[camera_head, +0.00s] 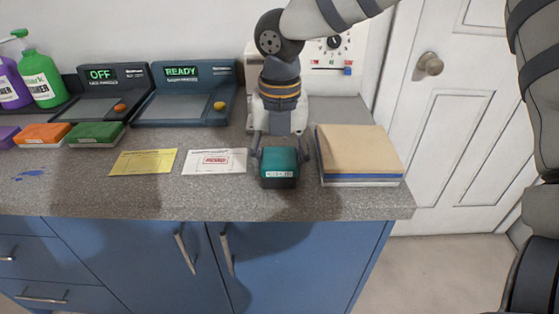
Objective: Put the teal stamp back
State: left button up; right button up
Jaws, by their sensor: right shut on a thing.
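The teal stamp (279,161) is a dark teal block with a white label on its front. It is near the counter's front edge, between a white card and a stack of folders. My right gripper (279,155) reaches down from above, with one finger on each side of the stamp, shut on it. I cannot tell whether the stamp's underside touches the counter. The white card (215,161) with a red stamped mark lies just left of the stamp. My left gripper is not in view.
The folder stack (360,155) stands close right of the stamp. A yellow card (143,163) lies left. Green (95,134), orange (42,134) and purple (8,136) pads sit farther left. Behind are devices reading OFF (98,95) and READY (183,100). Bottles (40,78) stand back left.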

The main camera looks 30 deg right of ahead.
aim_at(280, 157)
jog(key=shift+f, duration=0.1)
jog(key=o, duration=0.9)
notch_tip(280, 157, up, 12)
jog(key=shift+r, duration=0.15)
